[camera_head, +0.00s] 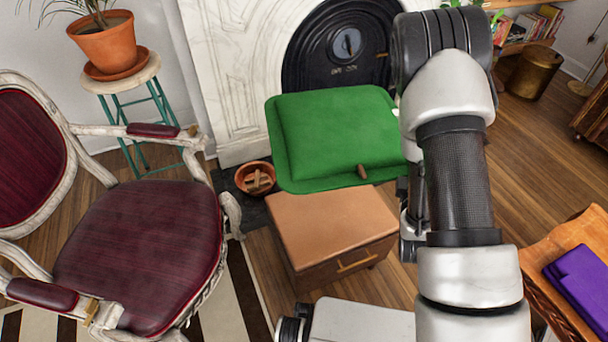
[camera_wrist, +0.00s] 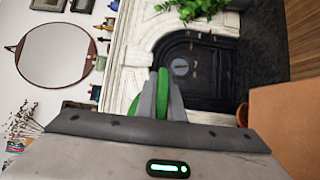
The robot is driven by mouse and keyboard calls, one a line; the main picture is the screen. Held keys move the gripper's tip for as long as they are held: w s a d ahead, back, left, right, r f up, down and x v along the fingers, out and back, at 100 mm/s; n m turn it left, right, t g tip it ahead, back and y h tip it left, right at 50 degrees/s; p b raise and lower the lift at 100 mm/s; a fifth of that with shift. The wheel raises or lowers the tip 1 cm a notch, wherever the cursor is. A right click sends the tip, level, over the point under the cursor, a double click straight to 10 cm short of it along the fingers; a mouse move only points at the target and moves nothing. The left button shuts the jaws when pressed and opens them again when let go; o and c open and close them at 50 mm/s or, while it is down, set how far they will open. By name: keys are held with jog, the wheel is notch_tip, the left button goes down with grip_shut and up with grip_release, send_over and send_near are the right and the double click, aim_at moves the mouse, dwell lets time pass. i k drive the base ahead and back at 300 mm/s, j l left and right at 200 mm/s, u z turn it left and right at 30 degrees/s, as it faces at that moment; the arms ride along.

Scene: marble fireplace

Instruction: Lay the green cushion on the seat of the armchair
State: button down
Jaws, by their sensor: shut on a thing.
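The green cushion (camera_head: 340,132) is held up in the air in the head view, above and behind a small brown cabinet. Its right edge runs behind my arm. In the wrist view the cushion shows edge-on as a thin green strip (camera_wrist: 162,95) between the fingers of my gripper (camera_wrist: 162,80), which is shut on it. The fingertips are hidden behind my arm in the head view. The armchair (camera_head: 140,250) stands at the left, with a white carved frame and a dark red seat. The seat is bare. The cushion is to the right of the armchair, apart from it.
The brown cabinet (camera_head: 325,225) stands right of the armchair. A terracotta bowl (camera_head: 255,178) sits on the hearth between them. A potted plant (camera_head: 105,42) is on a stool behind the armchair. The marble fireplace (camera_head: 235,80) is at the back. A wooden table (camera_head: 545,250) is at the right.

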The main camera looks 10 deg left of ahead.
aim_at(146, 237)
jog(key=u, duration=1.2)
jog(key=i+j+u, duration=0.15)
jog(key=j, duration=0.2)
jog(key=j+u, duration=0.2)
jog(key=i+j, duration=0.05)
jog(key=j, duration=0.05)
